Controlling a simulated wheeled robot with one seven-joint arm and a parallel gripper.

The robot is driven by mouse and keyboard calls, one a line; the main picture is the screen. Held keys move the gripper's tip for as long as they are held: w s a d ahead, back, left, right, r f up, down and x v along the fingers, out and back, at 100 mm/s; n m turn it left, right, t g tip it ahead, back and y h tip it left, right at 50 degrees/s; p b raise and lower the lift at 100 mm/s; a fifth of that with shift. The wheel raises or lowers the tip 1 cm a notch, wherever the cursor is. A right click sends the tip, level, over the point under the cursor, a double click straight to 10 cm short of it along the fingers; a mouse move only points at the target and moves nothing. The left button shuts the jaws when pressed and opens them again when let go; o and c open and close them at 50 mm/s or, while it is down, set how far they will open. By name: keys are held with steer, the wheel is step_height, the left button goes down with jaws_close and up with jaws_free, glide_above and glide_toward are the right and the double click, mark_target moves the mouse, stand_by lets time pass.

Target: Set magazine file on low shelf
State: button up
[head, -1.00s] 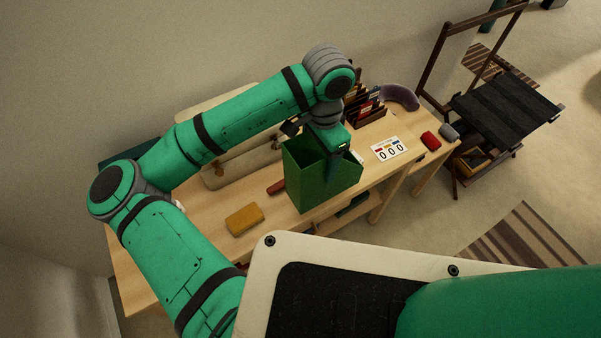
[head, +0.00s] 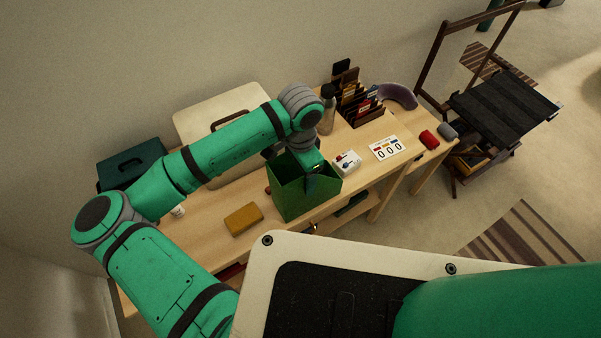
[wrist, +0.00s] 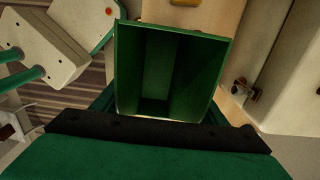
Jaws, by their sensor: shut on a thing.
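The green magazine file (head: 294,196) is held by my gripper (head: 311,172) at the table's front edge. In the head view it stands roughly upright with its open top up. In the wrist view the file (wrist: 172,72) is seen from above, its inside empty. My gripper is shut on its wall; the fingertips are mostly hidden. The low shelf (head: 364,203) shows in part below the tabletop, with a dark green item on it. I cannot tell from the head view whether the file's base touches the table.
A yellow box (head: 243,219) lies left of the file. A small white box (head: 346,163), a number card (head: 387,149), a bottle (head: 327,110) and a sorter rack (head: 362,104) stand right. A cream suitcase (head: 200,117) and a dark green case (head: 130,161) are behind my arm.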

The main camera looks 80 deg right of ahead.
steer(key=shift+f, duration=0.15)
steer(key=o, duration=1.6)
steer(key=shift+w, duration=0.1)
step_height(320, 180, up, 12)
steer(key=shift+r, duration=0.2)
